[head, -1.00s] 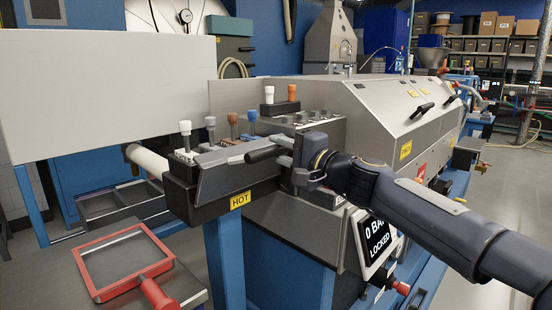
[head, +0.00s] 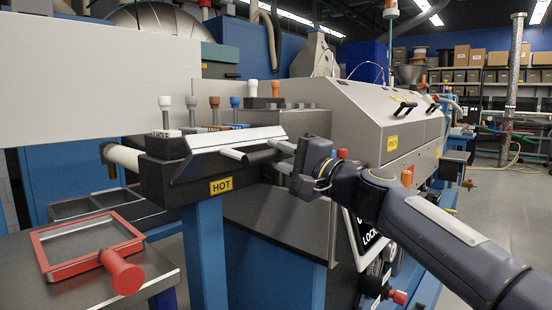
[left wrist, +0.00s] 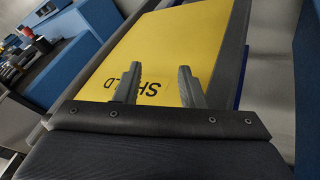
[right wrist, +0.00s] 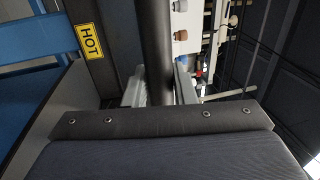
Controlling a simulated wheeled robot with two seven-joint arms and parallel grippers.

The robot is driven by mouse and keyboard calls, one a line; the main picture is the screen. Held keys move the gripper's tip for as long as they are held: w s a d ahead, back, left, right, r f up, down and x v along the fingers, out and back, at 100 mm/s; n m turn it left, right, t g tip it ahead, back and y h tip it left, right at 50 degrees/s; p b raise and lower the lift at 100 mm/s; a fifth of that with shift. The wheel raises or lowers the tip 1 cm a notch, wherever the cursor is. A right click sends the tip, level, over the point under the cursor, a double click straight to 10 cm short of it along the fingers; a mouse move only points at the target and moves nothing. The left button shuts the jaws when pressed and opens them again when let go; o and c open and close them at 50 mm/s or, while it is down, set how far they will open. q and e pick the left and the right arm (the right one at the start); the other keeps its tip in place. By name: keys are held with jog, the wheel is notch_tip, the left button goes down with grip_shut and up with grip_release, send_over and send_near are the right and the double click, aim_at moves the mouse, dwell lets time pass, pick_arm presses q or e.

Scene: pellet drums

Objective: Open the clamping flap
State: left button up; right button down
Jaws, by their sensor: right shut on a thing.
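The clamping flap (head: 238,138) is a grey plate on top of the dark head block with the yellow HOT label. Its upper face is bright and tilted. A lever with a black handle (head: 263,156) sticks out to the right along its front. My right gripper (head: 288,163) is shut on the handle. In the right wrist view, the black handle (right wrist: 157,50) runs between the two fingers. The left gripper (left wrist: 160,80) is open and empty, in front of a yellow panel with partly hidden lettering. It is not in the head view.
The HOT label (head: 221,185) is on the block's front, above a blue post. Capped plugs (head: 192,103) stand behind the flap. A red frame with a handle (head: 88,247) lies on the table at lower left. A large pale panel (head: 100,80) stands at upper left.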

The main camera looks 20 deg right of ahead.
jog(key=shift+f, duration=0.55)
jog(key=c, duration=1.2)
grip_release()
jog(key=shift+r, duration=0.1)
jog(key=shift+s+d, duration=0.15)
jog(key=b+v, duration=0.1)
jog(key=v, duration=0.6)
jog(key=shift+s, duration=0.25)
jog(key=shift+d, duration=0.15)
